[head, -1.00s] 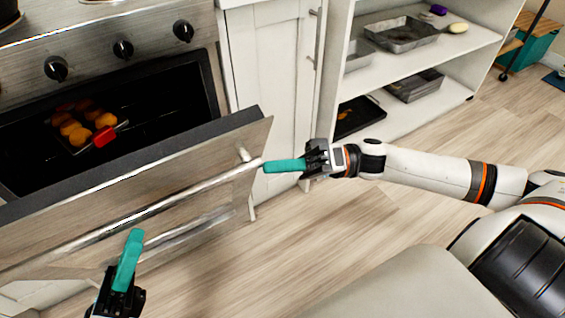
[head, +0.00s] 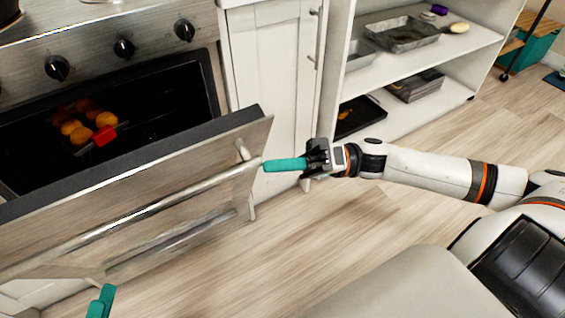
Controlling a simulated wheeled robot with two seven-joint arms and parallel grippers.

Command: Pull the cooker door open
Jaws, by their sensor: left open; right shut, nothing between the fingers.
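The cooker door (head: 190,168) is steel with a dark inner edge and is tilted partly open, showing the black oven inside (head: 150,85). A long bar handle (head: 130,219) runs across its front. My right gripper (head: 272,165) has its teal fingers shut and empty, with the tips at the right end of the handle; I cannot tell whether they touch. My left gripper (head: 102,303) is at the bottom edge, below the handle and apart from it. Only its teal fingertips show, and it is open.
A tray of orange food (head: 92,128) with a red piece sits inside the oven. A white cabinet (head: 272,80) stands right of the cooker, then open shelves (head: 425,65) holding metal trays. The wooden floor (head: 300,235) is clear.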

